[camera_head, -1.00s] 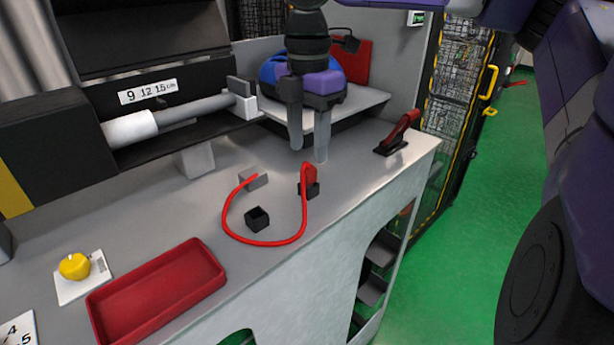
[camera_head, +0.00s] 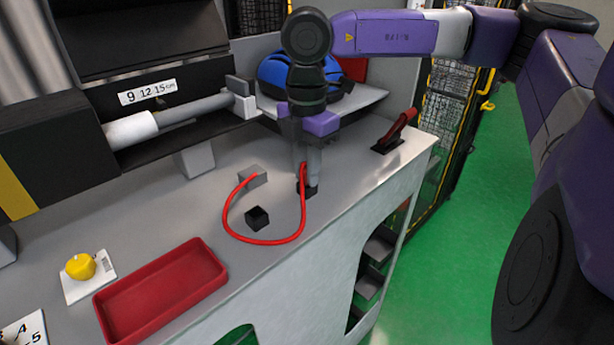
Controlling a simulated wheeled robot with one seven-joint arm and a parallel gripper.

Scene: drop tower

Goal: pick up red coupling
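The red coupling (camera_head: 303,170) stands upright in a small black holder (camera_head: 308,190) on the grey bench. A red hose curves from it to a grey block (camera_head: 253,176). My gripper (camera_head: 307,177) points straight down, with its fingertips at the coupling just above the holder. The fingers hide most of the coupling. I cannot tell whether they are closed on it or still apart around it.
An empty black square socket (camera_head: 257,218) stands inside the hose loop. A red tray (camera_head: 162,288) lies at the front left, near a yellow object (camera_head: 80,266) on a white card. A red-handled lever (camera_head: 400,130) is to the right. A blue helmet (camera_head: 285,75) sits behind my gripper.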

